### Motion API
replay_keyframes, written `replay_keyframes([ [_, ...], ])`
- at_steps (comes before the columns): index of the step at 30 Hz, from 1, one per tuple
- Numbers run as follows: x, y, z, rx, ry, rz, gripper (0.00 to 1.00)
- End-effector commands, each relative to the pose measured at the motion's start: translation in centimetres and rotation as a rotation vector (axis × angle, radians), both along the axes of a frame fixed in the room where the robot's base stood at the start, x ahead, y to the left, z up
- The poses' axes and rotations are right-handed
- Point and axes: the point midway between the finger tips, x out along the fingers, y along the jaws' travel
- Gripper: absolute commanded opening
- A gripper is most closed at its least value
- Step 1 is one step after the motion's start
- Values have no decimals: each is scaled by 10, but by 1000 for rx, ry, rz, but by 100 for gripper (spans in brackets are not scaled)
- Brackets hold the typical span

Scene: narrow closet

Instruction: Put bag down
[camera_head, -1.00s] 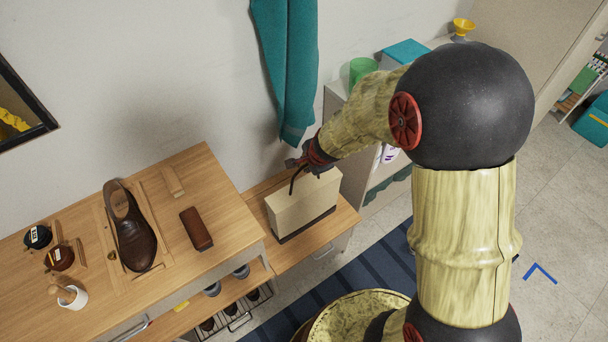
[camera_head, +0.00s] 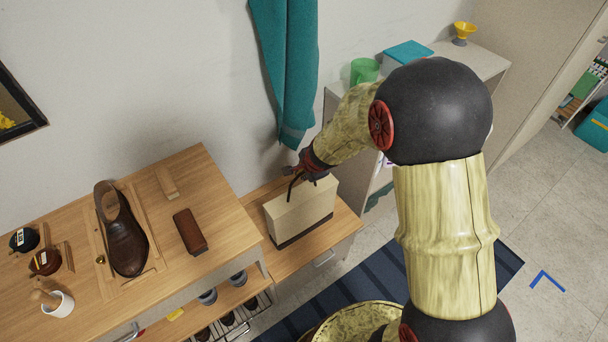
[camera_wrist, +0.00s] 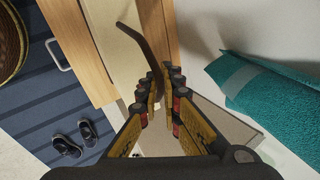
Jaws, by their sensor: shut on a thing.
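The bag (camera_head: 302,214) is a beige box-shaped bag with a dark bottom band and a dark handle. In the head view it stands upright on, or just above, the lower wooden bench (camera_head: 345,222); I cannot tell whether its base touches. My gripper (camera_head: 300,176) is at the top of the bag, shut on its handle. In the wrist view the dark curved handle (camera_wrist: 145,45) runs to the fingers of my gripper (camera_wrist: 161,95), and the bag's pale side (camera_wrist: 115,50) shows beyond them. The bag's far side is hidden.
A teal towel (camera_head: 287,75) hangs on the wall behind. The higher bench at left holds a brown shoe (camera_head: 122,235) and a brush (camera_head: 190,231). A shelf with a green cup (camera_head: 364,71) stands at right. A blue striped rug (camera_head: 375,275) lies in front.

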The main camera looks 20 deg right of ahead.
Motion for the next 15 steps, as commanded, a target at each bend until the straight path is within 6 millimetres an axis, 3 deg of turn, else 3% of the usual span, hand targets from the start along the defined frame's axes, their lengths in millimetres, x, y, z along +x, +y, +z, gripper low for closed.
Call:
replay_keyframes([
  [8, 1, 0, -3, 0, -4, 0, 0],
  [9, 0, 0, -3, 0, 0, 0, 8],
  [15, 0, 0, -3, 0, 1, 0, 20],
])
